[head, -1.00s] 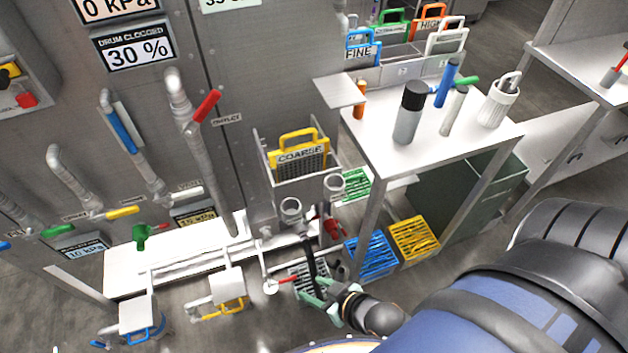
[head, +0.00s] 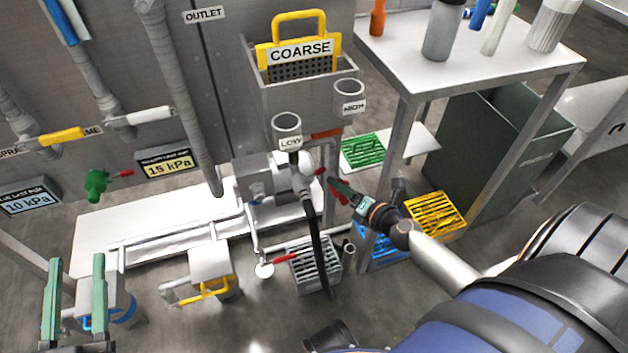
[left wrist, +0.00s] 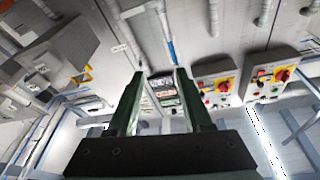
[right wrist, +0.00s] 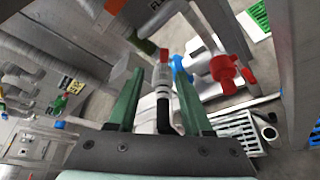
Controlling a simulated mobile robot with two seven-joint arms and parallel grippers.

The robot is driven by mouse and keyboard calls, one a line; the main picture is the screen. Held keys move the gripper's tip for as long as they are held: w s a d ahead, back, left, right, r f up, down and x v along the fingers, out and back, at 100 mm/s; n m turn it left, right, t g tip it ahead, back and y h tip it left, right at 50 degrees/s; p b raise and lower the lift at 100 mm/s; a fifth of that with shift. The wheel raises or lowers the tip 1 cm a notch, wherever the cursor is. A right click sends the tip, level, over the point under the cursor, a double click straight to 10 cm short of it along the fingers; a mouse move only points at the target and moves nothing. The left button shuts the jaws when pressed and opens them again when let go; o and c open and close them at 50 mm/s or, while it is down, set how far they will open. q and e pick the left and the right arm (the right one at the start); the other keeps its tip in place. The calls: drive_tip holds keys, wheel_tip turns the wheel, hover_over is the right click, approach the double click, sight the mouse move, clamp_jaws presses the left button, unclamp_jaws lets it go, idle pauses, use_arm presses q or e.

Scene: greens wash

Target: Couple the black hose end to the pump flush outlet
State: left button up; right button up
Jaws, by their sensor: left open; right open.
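The black hose (head: 316,240) hangs down beside the pump (head: 262,182). Its upper end meets a grey fitting (head: 302,184) with a red lever at the pump's right side; I cannot tell whether they are coupled. Its lower end is by a grated box on the floor. My right gripper (head: 340,190) is open just right of the fitting and apart from the hose. In the right wrist view, the fitting (right wrist: 162,78) and hose (right wrist: 165,115) appear between the open fingers (right wrist: 160,69). My left gripper (head: 76,260) is open and empty at the far left.
LOW (head: 287,128) and HIGH (head: 350,95) cups stand above the pump. The grated box (head: 316,268) and a table (head: 400,95) are close to my right arm. Blue and yellow grates (head: 436,215) lie below the table.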

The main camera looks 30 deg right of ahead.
sight(322, 173)
drive_tip(key=shift+n, duration=0.4)
drive_tip(key=x, duration=0.4)
drive_tip(key=b+x, duration=0.1)
drive_tip(key=x, duration=0.1)
drive_tip(key=shift+w+d+f, duration=0.15)
drive_tip(key=shift+d+f, duration=0.05)
drive_tip(key=shift+f, duration=0.2)
drive_tip(key=b+x, duration=0.2)
drive_tip(key=x, duration=0.3)
use_arm(q)
drive_tip(key=s+d+r+m+t+h, duration=0.1)
drive_tip(key=s+r+m+t+h, duration=0.1)
drive_tip(key=s+r+m+h, duration=0.4)
drive_tip(key=shift+s+d+r+h, duration=0.35)
drive_tip(key=shift+r+h, duration=0.95)
drive_tip(key=shift+r, duration=0.9)
use_arm(e)
drive_tip(key=shift+x, duration=0.8)
use_arm(q)
drive_tip(key=shift+a, duration=0.1)
use_arm(e)
drive_tip(key=shift+r, duration=0.1)
clamp_jaws()
